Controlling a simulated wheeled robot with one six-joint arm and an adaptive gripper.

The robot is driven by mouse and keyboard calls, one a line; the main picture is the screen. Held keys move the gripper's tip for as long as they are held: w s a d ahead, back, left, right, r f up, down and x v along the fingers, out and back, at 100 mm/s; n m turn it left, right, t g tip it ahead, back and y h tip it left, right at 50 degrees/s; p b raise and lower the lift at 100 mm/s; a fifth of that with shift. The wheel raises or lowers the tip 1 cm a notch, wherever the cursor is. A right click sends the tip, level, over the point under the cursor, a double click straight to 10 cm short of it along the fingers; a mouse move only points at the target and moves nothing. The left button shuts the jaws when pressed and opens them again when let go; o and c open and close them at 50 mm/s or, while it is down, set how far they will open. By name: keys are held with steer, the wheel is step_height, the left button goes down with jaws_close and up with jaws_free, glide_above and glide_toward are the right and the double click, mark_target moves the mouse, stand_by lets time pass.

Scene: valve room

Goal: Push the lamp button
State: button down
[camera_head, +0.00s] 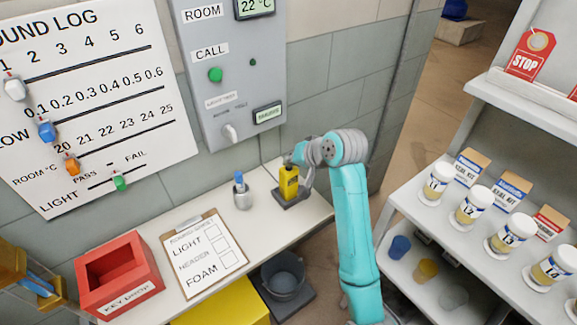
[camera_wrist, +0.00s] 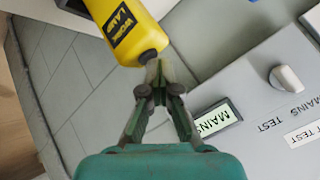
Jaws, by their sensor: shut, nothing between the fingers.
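The yellow work lamp (camera_head: 288,183) stands upright in a dark base on the white bench, near the wall. It also shows in the wrist view (camera_wrist: 128,32), with its label and a dark spot, perhaps the button, on its near end (camera_wrist: 149,56). My gripper (camera_wrist: 158,75) is shut and empty. Its fingertips are right at that end of the lamp; whether they touch cannot be told. In the head view my gripper (camera_head: 297,162) is by the lamp's top, partly hidden by my wrist.
A grey wall panel (camera_head: 240,85) with a knob (camera_head: 230,132) and small display is close to the lamp. A shelf (camera_head: 525,110) with jars stands at right.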

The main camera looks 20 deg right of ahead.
mark_target(291, 168)
steer(key=shift+r, duration=0.6)
steer(key=shift+r, duration=3)
